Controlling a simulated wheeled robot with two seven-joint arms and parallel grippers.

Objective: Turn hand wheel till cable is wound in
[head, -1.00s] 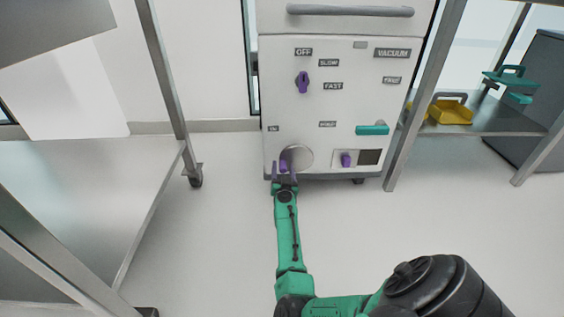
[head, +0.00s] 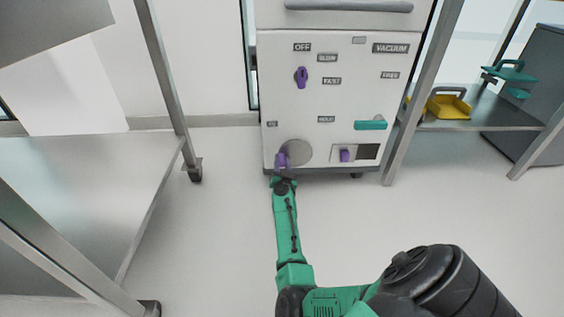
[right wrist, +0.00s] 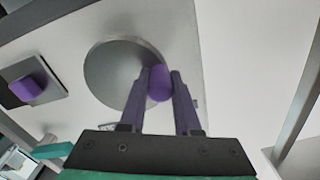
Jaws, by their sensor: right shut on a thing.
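The hand wheel is a round grey disc (head: 297,152) low on the front of a white cabinet. It also shows in the right wrist view (right wrist: 112,72). Its purple knob (right wrist: 160,84) sits near the disc's rim, at the lower left of the disc in the head view. My right gripper (head: 282,164) is shut on this knob, with its purple fingers (right wrist: 160,90) on either side of it. No cable can be made out. My left gripper is out of view.
The white cabinet (head: 340,105) carries a purple selector knob (head: 301,77), a teal handle (head: 370,125) and a second small purple knob (head: 345,155) beside a dark window. Metal shelving (head: 95,175) stands at left. A shelf at right holds a yellow bin (head: 449,107).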

